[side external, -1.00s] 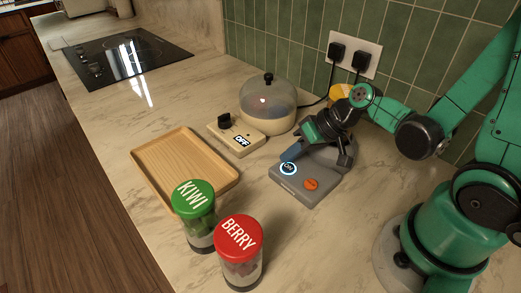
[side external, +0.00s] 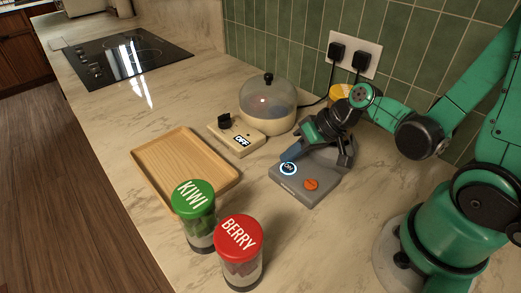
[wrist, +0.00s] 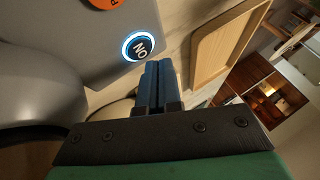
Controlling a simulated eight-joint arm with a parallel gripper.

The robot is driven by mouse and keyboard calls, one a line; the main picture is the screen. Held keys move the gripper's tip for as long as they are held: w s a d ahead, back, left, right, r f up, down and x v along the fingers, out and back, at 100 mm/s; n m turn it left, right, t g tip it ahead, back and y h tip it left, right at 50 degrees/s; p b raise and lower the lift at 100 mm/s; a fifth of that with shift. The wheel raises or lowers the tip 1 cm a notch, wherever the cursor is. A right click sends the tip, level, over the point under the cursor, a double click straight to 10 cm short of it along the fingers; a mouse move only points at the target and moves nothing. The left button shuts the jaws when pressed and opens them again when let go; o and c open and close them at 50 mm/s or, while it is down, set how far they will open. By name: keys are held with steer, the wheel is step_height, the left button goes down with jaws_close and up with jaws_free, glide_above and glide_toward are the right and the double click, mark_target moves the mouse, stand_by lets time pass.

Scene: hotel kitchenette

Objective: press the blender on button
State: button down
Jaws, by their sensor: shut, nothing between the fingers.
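The grey blender base (side external: 322,192) sits on the counter below my gripper. Its round black ON button (side external: 288,169) has a glowing blue-white ring, and an orange button (side external: 311,184) is beside it. My gripper (side external: 291,159) is shut and empty, its blue fingers angled down with the tips very close to the ON button's far edge. In the wrist view the shut fingertips (wrist: 158,64) appear just beside the lit ON button (wrist: 141,46). I cannot tell whether they touch it. My wrist hides part of the blender.
A wooden tray (side external: 151,192), a kiwi jar (side external: 197,207) and a berry jar (side external: 240,245) stand to the left and front. A domed cooker (side external: 268,100) and a box with an OFF display (side external: 237,138) are behind. Cords run from a wall outlet (side external: 353,54).

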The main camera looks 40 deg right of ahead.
mark_target(292, 168)
stand_by(0.3)
steer(key=shift+r, duration=2.55)
steer(key=shift+s+r+h, duration=0.15)
steer(key=shift+r+h, duration=0.25)
steer(key=shift+h, duration=0.2)
steer(key=r+h, duration=0.1)
steer(key=r+n+h, duration=0.1)
steer(key=d+r+t+h, duration=0.1)
steer(key=shift+s+r+n, duration=0.25)
steer(key=shift+s+n, duration=0.15)
